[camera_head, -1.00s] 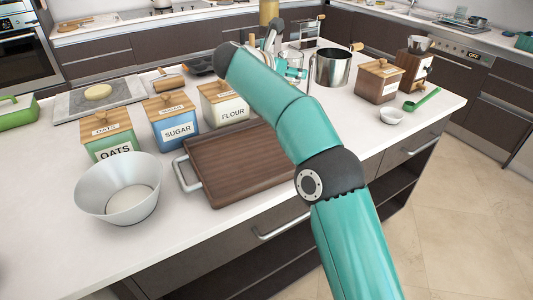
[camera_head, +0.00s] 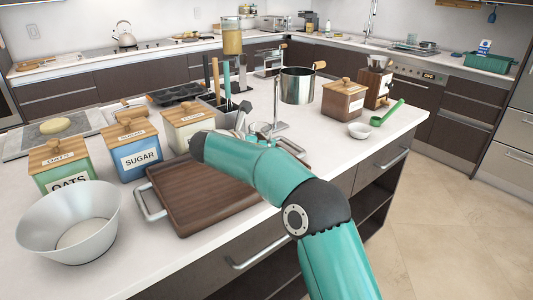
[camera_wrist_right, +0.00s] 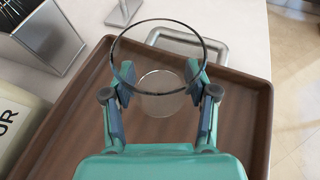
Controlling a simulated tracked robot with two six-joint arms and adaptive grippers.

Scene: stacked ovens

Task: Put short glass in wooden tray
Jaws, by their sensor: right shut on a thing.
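The short glass (camera_wrist_right: 160,88) is clear, with a round dark-edged rim, and sits between the fingers of my right gripper (camera_wrist_right: 160,82) in the right wrist view. The gripper is shut on it. The brown wooden tray (camera_wrist_right: 240,115) lies beneath, and the glass appears over its end near a metal handle. I cannot tell whether the glass touches the tray floor. In the head view the tray (camera_head: 195,205) lies on the island counter, partly covered by my right arm; the glass (camera_head: 262,129) shows just behind the arm. My left gripper is not in view.
A white bowl (camera_head: 68,222) and the oats, sugar (camera_head: 139,158) and flour canisters stand left of the tray. A small white bowl (camera_head: 359,130) and green scoop are to the right.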

